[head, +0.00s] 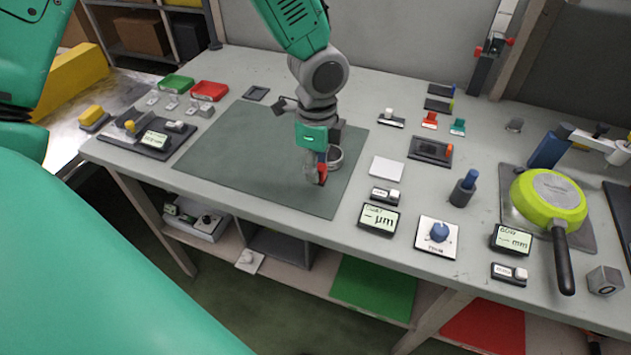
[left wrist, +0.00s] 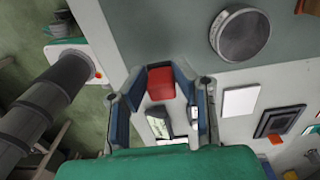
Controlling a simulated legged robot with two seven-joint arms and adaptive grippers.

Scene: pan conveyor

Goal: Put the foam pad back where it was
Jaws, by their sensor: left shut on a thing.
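My left gripper (head: 319,178) is above the front right part of the dark green mat (head: 230,150). It is shut on a small red block, probably the foam pad (head: 322,174). In the left wrist view the red block (left wrist: 161,83) sits between the two fingertips (left wrist: 160,88). The block appears to be held above the table, though its exact height is hard to tell. A round grey metal dish or ring (head: 335,157) is just behind the gripper on the mat; it also shows in the left wrist view (left wrist: 240,34). My right gripper is not in view.
Red (head: 210,90) and green (head: 177,84) trays are at the back left. The mat's left is clear.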

